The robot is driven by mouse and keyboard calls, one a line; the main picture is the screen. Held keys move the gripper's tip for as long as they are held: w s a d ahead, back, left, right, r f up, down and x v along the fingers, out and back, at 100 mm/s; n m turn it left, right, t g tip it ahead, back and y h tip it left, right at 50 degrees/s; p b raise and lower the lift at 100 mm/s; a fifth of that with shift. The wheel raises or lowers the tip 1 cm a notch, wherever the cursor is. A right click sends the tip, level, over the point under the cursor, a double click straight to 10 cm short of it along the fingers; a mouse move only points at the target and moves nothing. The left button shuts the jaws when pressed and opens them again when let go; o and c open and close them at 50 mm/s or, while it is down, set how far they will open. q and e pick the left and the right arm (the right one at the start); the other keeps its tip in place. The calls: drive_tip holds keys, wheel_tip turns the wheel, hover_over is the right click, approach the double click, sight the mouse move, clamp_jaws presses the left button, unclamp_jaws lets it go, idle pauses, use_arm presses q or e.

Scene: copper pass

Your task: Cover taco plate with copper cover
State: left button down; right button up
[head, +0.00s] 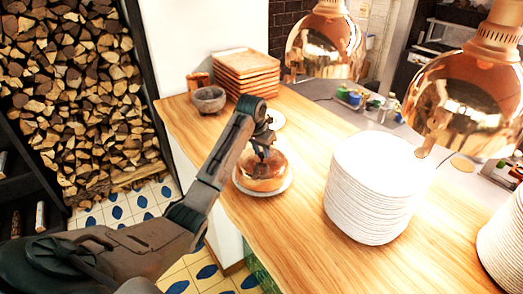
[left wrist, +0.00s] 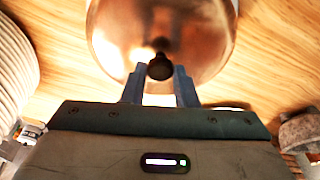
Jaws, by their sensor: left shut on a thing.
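The copper cover (head: 262,181) is a shiny dome over a white plate (head: 287,186) on the wooden counter. The plate's rim shows around the cover's lower edge. I cannot tell whether the cover touches the plate, and any taco under it is hidden. My left gripper (head: 264,152) is above the cover, shut on its dark knob. In the left wrist view the knob (left wrist: 160,68) sits between the two fingers, with the copper dome (left wrist: 162,30) beyond. My right gripper is not in view.
A tall stack of white plates (head: 370,200) stands right of the cover, with another stack (head: 505,240) at the right edge. A grey bowl (head: 208,99) and stacked wooden trays (head: 246,73) stand behind. Copper lamps (head: 326,45) hang over the counter. The front counter (head: 300,240) is clear.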

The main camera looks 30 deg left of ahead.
use_arm(q)
drive_tip(key=c, duration=0.5)
unclamp_jaws()
drive_tip(key=shift+r, duration=2.55)
